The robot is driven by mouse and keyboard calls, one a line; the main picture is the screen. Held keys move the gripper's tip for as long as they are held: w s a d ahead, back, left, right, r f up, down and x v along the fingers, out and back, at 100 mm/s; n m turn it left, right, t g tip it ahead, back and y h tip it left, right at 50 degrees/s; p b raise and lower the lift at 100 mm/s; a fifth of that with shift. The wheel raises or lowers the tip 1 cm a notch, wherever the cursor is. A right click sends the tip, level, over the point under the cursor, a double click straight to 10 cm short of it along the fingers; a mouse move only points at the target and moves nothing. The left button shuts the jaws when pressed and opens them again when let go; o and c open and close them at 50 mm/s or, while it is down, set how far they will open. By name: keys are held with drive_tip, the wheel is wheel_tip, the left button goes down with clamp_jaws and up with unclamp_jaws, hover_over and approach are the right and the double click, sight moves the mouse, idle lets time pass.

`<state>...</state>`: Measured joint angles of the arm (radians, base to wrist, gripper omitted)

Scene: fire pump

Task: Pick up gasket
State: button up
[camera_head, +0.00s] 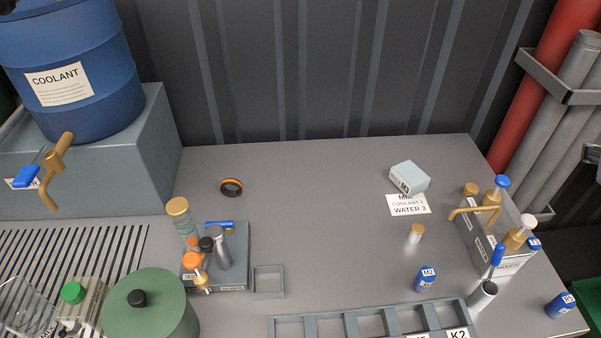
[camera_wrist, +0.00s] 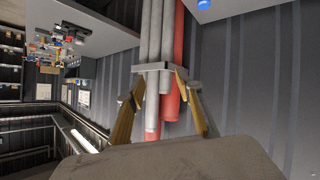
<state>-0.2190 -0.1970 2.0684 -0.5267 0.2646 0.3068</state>
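A small black ring with an orange band (camera_head: 231,187), which looks like the gasket, lies on the grey table (camera_head: 320,190) toward the back left in the head view. Nothing touches it. My gripper (camera_wrist: 158,77) shows only in the wrist view, with its two brass-coloured fingers apart and nothing between them. It points toward grey and red pipes and a ribbed wall, away from the tabletop. The ring cannot be made out in the wrist view, and my gripper is not in the head view.
A small pump assembly (camera_head: 215,258) stands in front of the ring, beside a green round lid (camera_head: 150,310). A blue coolant drum (camera_head: 70,70) is at the back left. A grey block (camera_head: 409,178) and a metal unit (camera_head: 495,235) stand right. The table's middle is clear.

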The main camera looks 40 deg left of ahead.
drive_tip(key=w+a+r+n+t+y, duration=0.1)
drive_tip(key=w+a+n+y, duration=0.2)
drive_tip(key=w+a, duration=0.5)
drive_tip(key=w+a+r+n+y, duration=0.1)
drive_tip(key=w+a+n+y, duration=0.15)
drive_tip(key=a, duration=0.95)
drive_tip(key=a+f+n+g+y, duration=0.2)
drive_tip(key=a+f+n+y, duration=0.1)
drive_tip(key=a, duration=0.7)
drive_tip(key=a+f+n+g+y, duration=0.3)
drive_tip(key=a+y, duration=0.1)
drive_tip(key=a, duration=0.6)
drive_tip(key=s+a+f+n+g+y, duration=0.2)
drive_tip(key=s+a+f+n+g, duration=0.15)
drive_tip(key=s+a+f, duration=0.45)
drive_tip(key=s+a+f+n+g+h, duration=0.1)
drive_tip(key=s+a+f+n+g, duration=0.1)
drive_tip(key=s+f, duration=0.4)
drive_tip(key=s+a+f+n+g+h, duration=0.1)
drive_tip(key=s+a+f+n+g, duration=0.1)
drive_tip(key=s+a+f+g, duration=0.3)
drive_tip(key=s+a+f+n+g+h, duration=0.1)
drive_tip(key=s+a+f+g, duration=0.2)
drive_tip(key=s+f+g, duration=0.2)
drive_tip(key=shift+s+a+f+n+h, duration=0.2)
drive_tip(key=shift+s+f+n+h, duration=0.2)
drive_tip(key=shift+s+f, duration=1)
drive_tip(key=shift+w, duration=0.15)
